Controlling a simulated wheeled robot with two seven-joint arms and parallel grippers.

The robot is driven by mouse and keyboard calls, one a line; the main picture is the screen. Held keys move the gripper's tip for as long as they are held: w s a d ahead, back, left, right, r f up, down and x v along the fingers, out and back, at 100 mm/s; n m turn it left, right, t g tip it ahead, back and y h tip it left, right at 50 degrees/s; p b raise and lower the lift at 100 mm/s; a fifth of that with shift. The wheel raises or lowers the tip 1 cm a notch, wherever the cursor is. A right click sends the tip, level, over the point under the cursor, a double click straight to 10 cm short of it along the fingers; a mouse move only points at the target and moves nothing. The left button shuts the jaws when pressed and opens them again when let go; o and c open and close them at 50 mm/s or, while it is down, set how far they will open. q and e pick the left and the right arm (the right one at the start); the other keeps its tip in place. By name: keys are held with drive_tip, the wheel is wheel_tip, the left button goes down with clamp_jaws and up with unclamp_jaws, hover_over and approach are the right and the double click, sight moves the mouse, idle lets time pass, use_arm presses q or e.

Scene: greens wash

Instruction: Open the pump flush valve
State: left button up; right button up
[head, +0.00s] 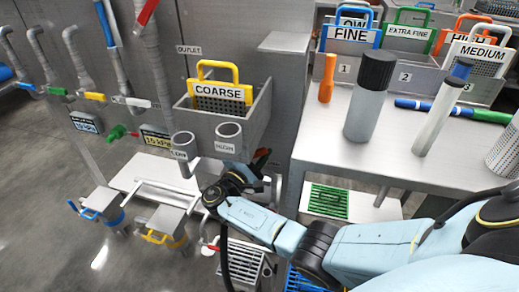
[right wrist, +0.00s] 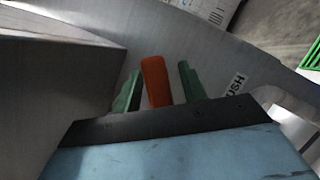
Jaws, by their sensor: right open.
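An orange-red handle (right wrist: 155,80) stands between the two green fingers of my right gripper (right wrist: 160,85) in the right wrist view. The fingers are apart, with a gap on each side of the handle. A label ending in "USH" (right wrist: 236,86) is on the grey surface to the right of it. In the head view, my right gripper (head: 246,178) is below the COARSE bin, beside the steel table. Its fingertips are mostly hidden there. A small orange part (head: 262,154) shows just past it; I cannot tell for certain that it is the same handle. My left gripper is not in view.
A grey bin (head: 262,118) with a COARSE screen (head: 222,92) hangs above my right gripper. The steel table (head: 318,133) on the right holds bottles and more screens. Two short pipes (head: 229,138) stand near the gripper. Pipes with coloured valves line the left.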

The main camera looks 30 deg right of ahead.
drive_tip(key=v, duration=0.3)
approach(255, 156)
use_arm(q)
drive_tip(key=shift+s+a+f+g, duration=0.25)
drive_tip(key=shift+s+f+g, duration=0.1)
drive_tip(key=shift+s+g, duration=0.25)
use_arm(e)
drive_tip(key=shift+s+a, duration=0.15)
drive_tip(key=shift+a, duration=0.3)
